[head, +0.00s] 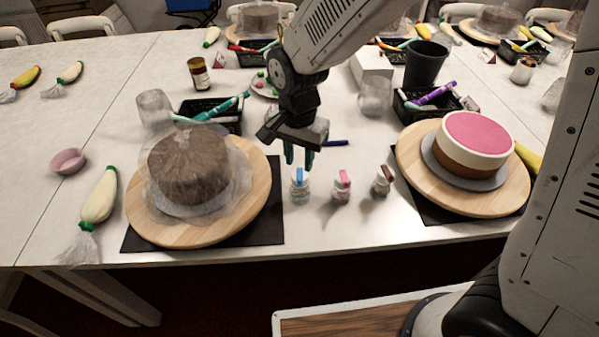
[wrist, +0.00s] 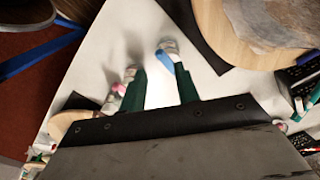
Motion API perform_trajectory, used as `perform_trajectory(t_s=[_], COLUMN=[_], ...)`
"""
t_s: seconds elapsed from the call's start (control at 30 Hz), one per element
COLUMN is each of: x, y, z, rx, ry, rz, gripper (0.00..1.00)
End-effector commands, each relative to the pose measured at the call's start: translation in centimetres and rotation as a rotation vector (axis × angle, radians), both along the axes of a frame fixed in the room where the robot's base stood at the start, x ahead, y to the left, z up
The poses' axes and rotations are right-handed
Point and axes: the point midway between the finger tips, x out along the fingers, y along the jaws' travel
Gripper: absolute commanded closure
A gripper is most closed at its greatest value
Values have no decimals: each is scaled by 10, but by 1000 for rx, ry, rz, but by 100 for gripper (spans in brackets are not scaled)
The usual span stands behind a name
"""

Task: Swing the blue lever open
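The blue lever (head: 300,174) is on top of a small clear bottle (head: 300,190) standing on the white table, between the two turntables. My gripper (head: 299,160) is just above this bottle, pointing down, its green fingers apart with nothing held between them. In the wrist view the blue lever (wrist: 165,61) shows near the tip of the right-hand finger of my gripper (wrist: 159,68). I cannot tell whether that finger touches it.
Two similar bottles, one with a pink lever (head: 343,178) and one with a dark reddish top (head: 383,178), stand to the right. A wrapped brown cake (head: 188,165) on a turntable is at left; a pink-topped cake (head: 475,140) is at right. Black baskets lie behind.

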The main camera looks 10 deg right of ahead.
Motion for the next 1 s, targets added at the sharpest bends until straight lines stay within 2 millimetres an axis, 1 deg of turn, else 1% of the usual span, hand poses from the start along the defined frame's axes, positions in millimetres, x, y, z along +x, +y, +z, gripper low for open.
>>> perform_trajectory(t_s=[0.03, 0.1, 0.2, 0.3, 0.43, 0.67, 0.7, 0.8, 1.0], x=[0, 0, -1, -1, -1, 0, 0, 0, 0], y=[-1, -1, -1, -1, -1, -1, -1, -1, -1], z=[-10, -22, -36, -46, -53, -53, -53, -53, -53], rx=[-1, -2, -1, -1, -1, 0, 0, 0, 0], ry=[3, 4, 3, 2, 1, 0, 0, 0, 0], rz=[0, 1, 1, 1, 1, 2, 2, 2, 3], gripper=[68, 68, 68, 68, 68, 68, 74, 100, 100])
